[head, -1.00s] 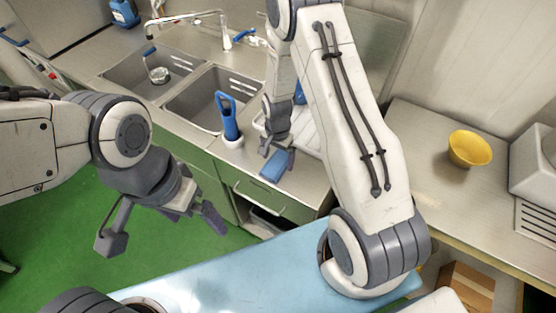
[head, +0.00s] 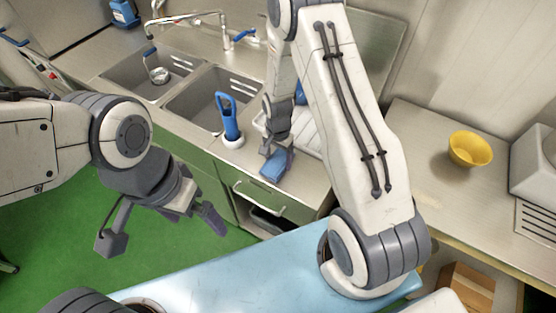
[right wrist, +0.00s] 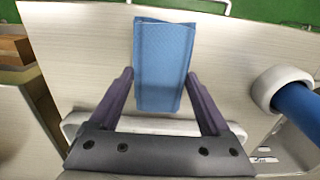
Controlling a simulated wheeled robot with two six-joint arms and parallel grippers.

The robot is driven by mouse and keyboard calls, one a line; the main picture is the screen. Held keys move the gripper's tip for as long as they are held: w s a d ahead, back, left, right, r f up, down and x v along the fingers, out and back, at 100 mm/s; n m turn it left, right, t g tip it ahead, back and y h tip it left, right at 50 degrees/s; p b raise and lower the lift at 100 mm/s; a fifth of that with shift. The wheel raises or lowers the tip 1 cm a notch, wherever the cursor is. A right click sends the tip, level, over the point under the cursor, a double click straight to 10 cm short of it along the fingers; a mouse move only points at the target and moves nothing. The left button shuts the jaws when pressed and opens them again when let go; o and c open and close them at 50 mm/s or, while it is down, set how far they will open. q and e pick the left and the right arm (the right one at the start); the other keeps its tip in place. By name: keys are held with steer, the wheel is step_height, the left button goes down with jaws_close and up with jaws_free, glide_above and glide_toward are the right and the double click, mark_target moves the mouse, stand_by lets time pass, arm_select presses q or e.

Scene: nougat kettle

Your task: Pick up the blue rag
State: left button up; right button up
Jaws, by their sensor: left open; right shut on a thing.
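The blue rag (head: 273,169) is a folded rectangle at the front edge of the counter, right of the blue-handled tool. In the right wrist view the rag (right wrist: 164,60) lies between the two purple-grey fingers and extends past their tips. My right gripper (head: 278,156) is shut on the rag from above. I cannot tell whether the rag still touches the counter. My left gripper (head: 161,229) is open and empty over the green floor, left of the cabinet.
A blue-handled tool stands in a white holder (head: 232,141) just left of the rag. Behind are two sink basins (head: 196,100) with a tap. A white dish rack (head: 308,137) is partly hidden by my right arm. A yellow bowl (head: 470,149) sits on the right counter.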

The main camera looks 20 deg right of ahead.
mark_target(281, 160)
steer(key=r+b, duration=0.1)
steer(key=r, duration=0.2)
steer(key=shift+s+d+r+b, duration=0.2)
steer(key=shift+d+r+b, duration=0.05)
steer(key=shift+d+b, duration=0.15)
steer(key=s+d+r+b, duration=0.2)
steer(key=s+d+r, duration=0.4)
steer(key=d, duration=0.2)
steer(key=shift+s+d+r+b, duration=0.15)
steer(key=shift+d+r+b, duration=0.15)
steer(key=shift+d, duration=0.05)
